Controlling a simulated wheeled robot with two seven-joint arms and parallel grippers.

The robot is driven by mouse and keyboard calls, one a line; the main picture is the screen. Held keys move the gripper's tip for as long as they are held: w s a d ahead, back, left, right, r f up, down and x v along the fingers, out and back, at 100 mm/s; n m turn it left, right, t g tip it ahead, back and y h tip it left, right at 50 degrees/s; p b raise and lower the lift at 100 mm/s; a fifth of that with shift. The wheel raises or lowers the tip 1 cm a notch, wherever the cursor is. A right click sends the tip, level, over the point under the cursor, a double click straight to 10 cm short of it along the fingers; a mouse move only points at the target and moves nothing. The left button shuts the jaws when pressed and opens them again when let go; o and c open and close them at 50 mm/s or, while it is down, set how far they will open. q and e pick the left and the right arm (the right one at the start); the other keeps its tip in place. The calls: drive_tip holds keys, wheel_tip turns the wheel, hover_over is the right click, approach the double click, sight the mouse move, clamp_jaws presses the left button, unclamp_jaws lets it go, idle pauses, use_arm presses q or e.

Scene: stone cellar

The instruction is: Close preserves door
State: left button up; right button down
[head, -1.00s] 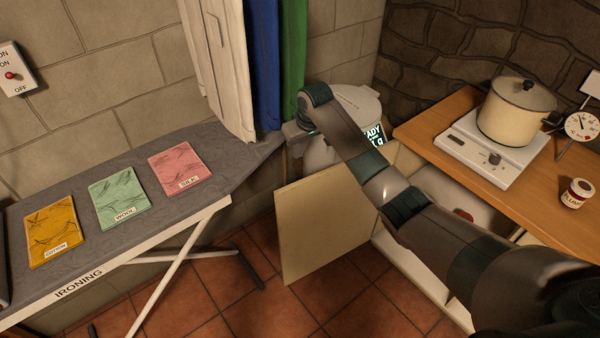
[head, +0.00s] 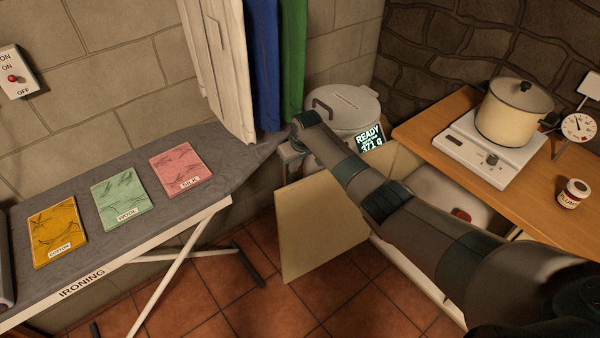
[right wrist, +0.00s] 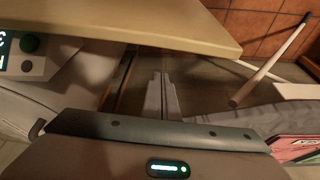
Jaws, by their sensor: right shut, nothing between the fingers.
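The preserves door (head: 320,222) is a cream panel standing open, swung out from the low cabinet under the wooden counter. Part of the cabinet's pale opening (head: 455,195) shows behind my right arm, with something red inside. My right gripper (head: 288,158) is at the far side of the door, by the ironing board's tip; its fingers are mostly hidden in the head view. In the right wrist view the fingers (right wrist: 162,95) are shut and empty, close to the door (right wrist: 130,22), whose edge crosses the top. I cannot tell whether they touch. My left gripper is out of view.
The ironing board (head: 120,255) with coloured cloths fills the left. A lidded canister with a READY display (head: 345,108) stands behind the door. Tiled floor is free before the door.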

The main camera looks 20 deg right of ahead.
drive_tip(key=s+p, duration=0.1)
drive_tip(key=s, duration=0.1)
drive_tip(key=s+d+p, duration=0.1)
drive_tip(key=s+p, duration=0.1)
idle(0.7)
